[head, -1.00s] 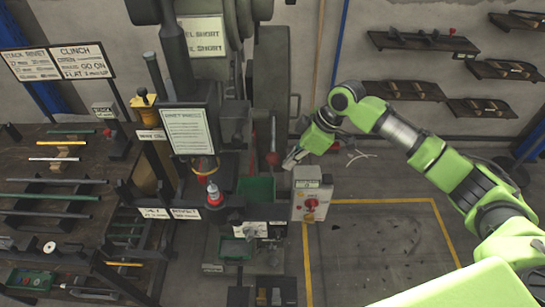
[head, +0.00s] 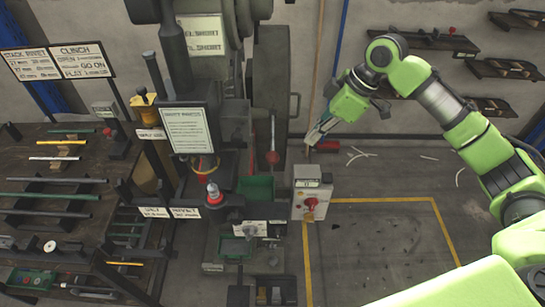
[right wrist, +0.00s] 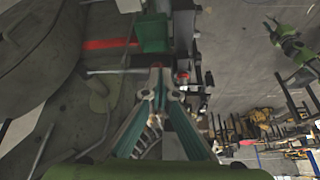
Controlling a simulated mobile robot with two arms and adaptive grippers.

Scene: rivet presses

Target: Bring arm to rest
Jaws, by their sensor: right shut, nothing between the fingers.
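My right arm, bright green and grey, comes in from the right in the head view. Its right gripper (head: 316,137) points down and left, just above and behind the grey control box. The gripper is shut and empty. In the right wrist view its two fingers (right wrist: 158,72) meet at the tips, with nothing between them. My left gripper is in neither view.
A grey control box (head: 311,199) with a red knob stands close below the right gripper. The rivet press (head: 272,90) rises to its left. A dark workbench (head: 30,235) with rods fills the left. Wall shelves (head: 423,41) hang at upper right.

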